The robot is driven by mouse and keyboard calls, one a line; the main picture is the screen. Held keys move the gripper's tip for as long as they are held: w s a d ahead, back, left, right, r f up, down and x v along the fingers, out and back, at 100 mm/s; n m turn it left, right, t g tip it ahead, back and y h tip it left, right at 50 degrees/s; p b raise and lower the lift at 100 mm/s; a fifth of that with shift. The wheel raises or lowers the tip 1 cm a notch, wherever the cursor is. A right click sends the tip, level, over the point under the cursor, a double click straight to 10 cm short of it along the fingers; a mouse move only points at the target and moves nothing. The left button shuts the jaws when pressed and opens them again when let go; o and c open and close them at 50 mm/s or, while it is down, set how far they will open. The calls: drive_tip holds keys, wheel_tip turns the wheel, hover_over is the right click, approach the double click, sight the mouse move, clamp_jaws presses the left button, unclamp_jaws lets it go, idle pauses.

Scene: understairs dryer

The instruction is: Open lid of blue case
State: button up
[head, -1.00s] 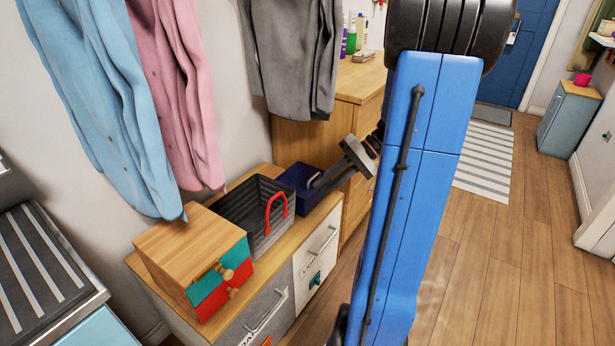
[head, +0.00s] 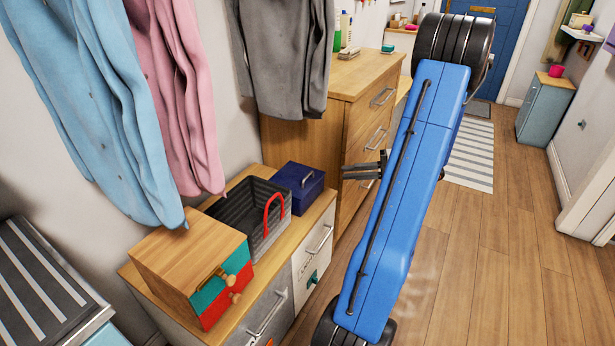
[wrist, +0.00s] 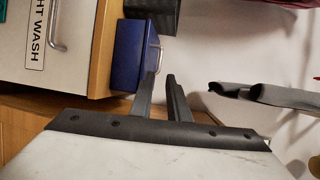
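The blue case (head: 294,190) stands at the far end of the low wooden-topped cabinet, beside the dark basket. The case also shows in the wrist view (wrist: 127,58), beyond and left of the fingertips. My gripper (head: 343,171) is to the right of the case in the head view, in the air and apart from it. In the wrist view the two fingers (wrist: 161,76) stand apart with an empty gap between them.
A dark basket (head: 232,222) with a red handle and a small wooden drawer box (head: 190,252) stand on the same cabinet. A taller wooden chest (head: 345,110) rises behind the case. Clothes hang above. The floor (head: 490,270) to the right is clear.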

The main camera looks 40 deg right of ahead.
sight(308, 176)
drive_tip(key=x, duration=1.5)
drive_tip(key=shift+c, duration=0.2)
clamp_jaws()
idle(0.9)
